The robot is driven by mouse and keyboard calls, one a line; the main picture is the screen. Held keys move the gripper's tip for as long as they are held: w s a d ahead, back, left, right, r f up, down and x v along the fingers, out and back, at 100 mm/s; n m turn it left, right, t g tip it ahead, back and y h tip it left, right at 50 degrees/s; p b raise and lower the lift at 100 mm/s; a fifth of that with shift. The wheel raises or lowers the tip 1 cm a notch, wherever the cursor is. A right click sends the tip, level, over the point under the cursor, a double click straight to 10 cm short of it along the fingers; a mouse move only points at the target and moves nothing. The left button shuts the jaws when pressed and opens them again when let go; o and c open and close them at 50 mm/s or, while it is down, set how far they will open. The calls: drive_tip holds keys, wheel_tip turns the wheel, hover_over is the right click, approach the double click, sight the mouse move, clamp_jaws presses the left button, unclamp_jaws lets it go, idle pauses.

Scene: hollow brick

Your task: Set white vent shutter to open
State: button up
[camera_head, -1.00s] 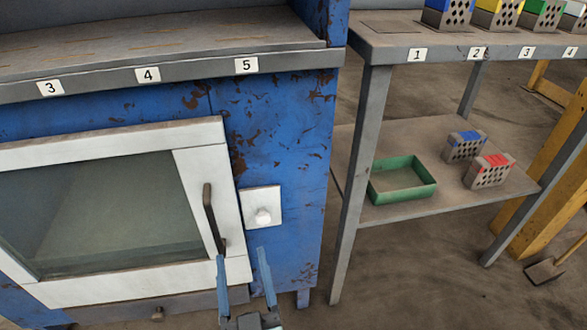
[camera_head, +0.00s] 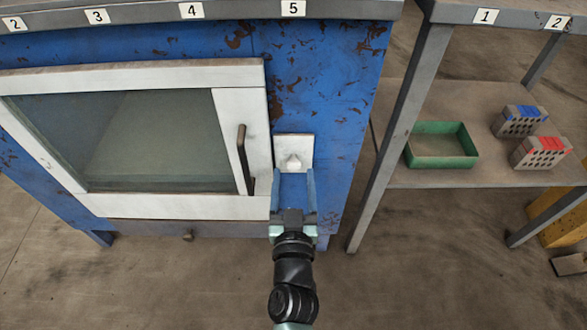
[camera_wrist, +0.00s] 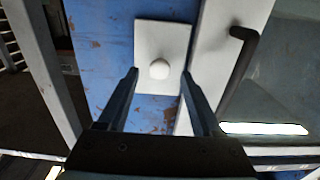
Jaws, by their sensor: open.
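A white square plate (camera_head: 294,143) with a pale rounded knob (camera_head: 293,162) is fixed to the blue front, right of the oven door; it may be the vent shutter, but no label shows. In the wrist view the plate (camera_wrist: 163,35) and knob (camera_wrist: 159,69) are straight ahead. My gripper (camera_head: 295,176) is open and empty, pointing at the plate from below. In the wrist view its fingertips (camera_wrist: 159,76) appear on either side of the knob, with gaps; contact and remaining depth cannot be told.
The white-framed glass door (camera_head: 240,140) with a dark handle (camera_head: 244,160) is close on the left. A grey shelf table (camera_head: 405,120) stands right, with a green tray (camera_head: 442,161) and bricks with blue (camera_head: 520,121) and red (camera_head: 541,152) tops. Floor in front is clear.

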sight(294, 160)
drive_tip(key=shift+w, duration=1.3)
clamp_jaws()
idle(0.5)
